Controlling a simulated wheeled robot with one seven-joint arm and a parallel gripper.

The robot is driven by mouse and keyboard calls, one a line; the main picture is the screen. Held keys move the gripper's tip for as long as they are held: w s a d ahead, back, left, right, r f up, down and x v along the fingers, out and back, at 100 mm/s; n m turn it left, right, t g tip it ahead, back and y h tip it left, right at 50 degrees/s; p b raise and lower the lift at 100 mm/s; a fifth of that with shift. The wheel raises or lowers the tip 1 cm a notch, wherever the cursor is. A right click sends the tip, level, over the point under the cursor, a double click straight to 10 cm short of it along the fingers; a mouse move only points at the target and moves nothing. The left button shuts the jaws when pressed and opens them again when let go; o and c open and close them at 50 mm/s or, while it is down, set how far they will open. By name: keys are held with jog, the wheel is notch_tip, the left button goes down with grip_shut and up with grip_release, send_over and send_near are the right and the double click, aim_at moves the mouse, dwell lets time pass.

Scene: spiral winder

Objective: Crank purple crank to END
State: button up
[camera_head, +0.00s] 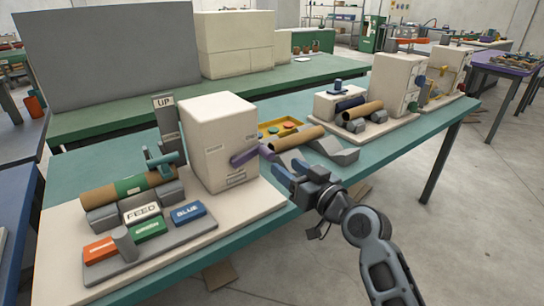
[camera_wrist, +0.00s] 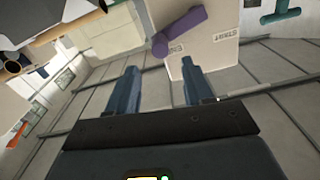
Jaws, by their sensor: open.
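The purple crank (camera_head: 246,156) is on the front face of a tall white box (camera_head: 217,105). Its arm points to the right and slightly up, with a knob at the outer end.
The box stands on a pale board on a teal bench (camera_head: 440,118). A FEED block (camera_head: 142,212), a blue block (camera_head: 188,213) and a cardboard roll (camera_head: 110,193) lie left of it. A yellow tray (camera_head: 270,129), another roll (camera_head: 296,138) and a grey wedge (camera_head: 335,150) are to its right.

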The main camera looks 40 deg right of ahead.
aim_at(272, 156)
jog(key=shift+w+p, duration=0.55)
jog(key=shift+w, duration=3.05)
grip_shut()
